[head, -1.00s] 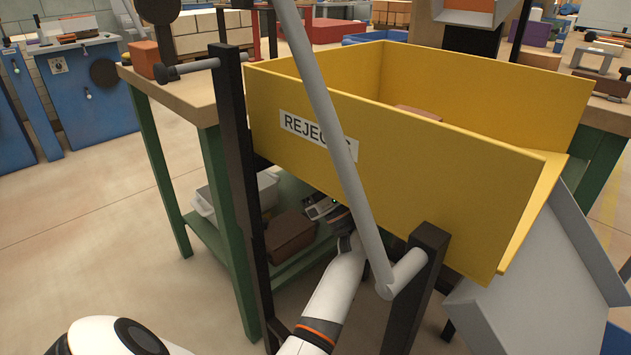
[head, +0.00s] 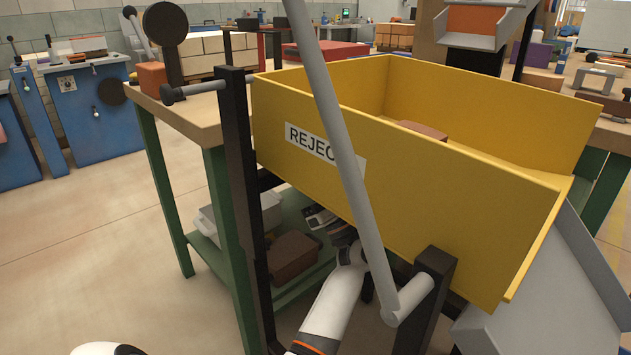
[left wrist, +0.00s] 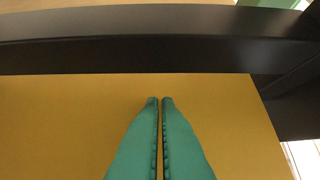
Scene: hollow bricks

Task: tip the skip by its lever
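The yellow skip (head: 450,200), labelled REJECT on its near side, hangs between black posts, its open top facing up. A reddish-brown brick (head: 423,130) shows inside; the rest of its floor is largely hidden. The long grey lever (head: 335,140) slants across the near side, from a pivot by the right black post (head: 435,268) up past the top edge. My left arm reaches in below the skip, its hand largely hidden there. In the left wrist view my left gripper (left wrist: 159,101) has its green fingers together, nothing visible between them, in front of a yellow surface. My right gripper is not in view.
A grey chute (head: 530,290) slopes below the skip's right end. A green-legged bench (head: 215,190) stands behind, with a grey bin (head: 268,208) and a brown block (head: 293,257) on its lower shelf. A black bar (left wrist: 150,40) crosses the left wrist view. Floor at left is clear.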

